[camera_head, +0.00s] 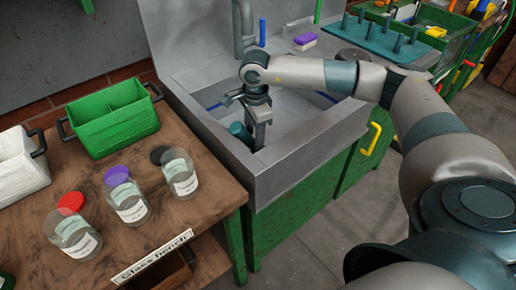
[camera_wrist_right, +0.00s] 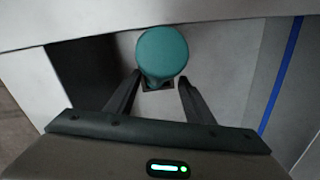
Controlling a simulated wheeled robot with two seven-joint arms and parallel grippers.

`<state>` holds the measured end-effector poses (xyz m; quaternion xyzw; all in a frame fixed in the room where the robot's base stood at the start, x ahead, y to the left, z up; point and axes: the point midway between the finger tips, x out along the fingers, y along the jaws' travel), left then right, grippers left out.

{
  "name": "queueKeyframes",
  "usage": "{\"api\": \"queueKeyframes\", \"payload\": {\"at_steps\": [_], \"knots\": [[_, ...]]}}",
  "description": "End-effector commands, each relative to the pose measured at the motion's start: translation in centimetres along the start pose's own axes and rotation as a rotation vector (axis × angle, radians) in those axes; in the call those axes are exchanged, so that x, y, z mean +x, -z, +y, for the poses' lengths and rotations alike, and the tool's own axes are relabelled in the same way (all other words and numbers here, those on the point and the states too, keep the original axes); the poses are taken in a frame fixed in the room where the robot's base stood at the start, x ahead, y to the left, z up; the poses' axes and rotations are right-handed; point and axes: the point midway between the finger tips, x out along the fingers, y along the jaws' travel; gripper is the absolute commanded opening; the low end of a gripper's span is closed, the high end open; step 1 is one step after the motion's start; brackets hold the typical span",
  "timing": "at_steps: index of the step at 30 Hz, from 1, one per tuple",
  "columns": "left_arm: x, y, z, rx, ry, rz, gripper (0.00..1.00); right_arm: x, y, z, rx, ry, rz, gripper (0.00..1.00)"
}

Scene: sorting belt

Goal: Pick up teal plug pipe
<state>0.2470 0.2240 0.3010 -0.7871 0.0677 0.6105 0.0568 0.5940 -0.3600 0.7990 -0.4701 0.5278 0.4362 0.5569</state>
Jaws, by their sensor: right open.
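The teal plug pipe (camera_head: 237,131) stands in the sink, near its front left inner corner. The right wrist view shows its round teal top (camera_wrist_right: 162,52), with a narrower part below it. My right gripper (camera_head: 259,138) reaches down into the sink, just right of the pipe. In the right wrist view the two dark fingers of my right gripper (camera_wrist_right: 159,79) are open, one on either side of the pipe's lower part. I cannot tell whether they touch it. My left gripper is not in view.
The metal sink (camera_head: 285,165) has walls close around my gripper, and a faucet (camera_head: 242,30) stands behind. A sponge (camera_head: 305,41) lies on the back ledge. At left, a wooden bench (camera_head: 190,222) holds a green caddy (camera_head: 112,118) and several glass jars. A teal peg rack (camera_head: 385,40) is at back right.

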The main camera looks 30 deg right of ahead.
Motion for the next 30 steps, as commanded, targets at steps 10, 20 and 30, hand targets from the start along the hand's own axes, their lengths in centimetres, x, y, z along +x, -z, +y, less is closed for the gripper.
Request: {"api": "queueKeyframes", "payload": {"at_steps": [10, 20, 30], "knots": [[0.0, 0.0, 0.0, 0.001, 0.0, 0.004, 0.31, 0.6, 0.0, 0.0, 0.0, 0.0, 0.001, 0.48], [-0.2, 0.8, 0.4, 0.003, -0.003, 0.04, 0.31, 2.1, 0.4, 0.5, 0.001, -0.003, 0.002, 0.48], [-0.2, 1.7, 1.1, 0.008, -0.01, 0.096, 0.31, 5.7, 0.6, 0.7, 0.002, -0.001, 0.002, 0.48]]}}
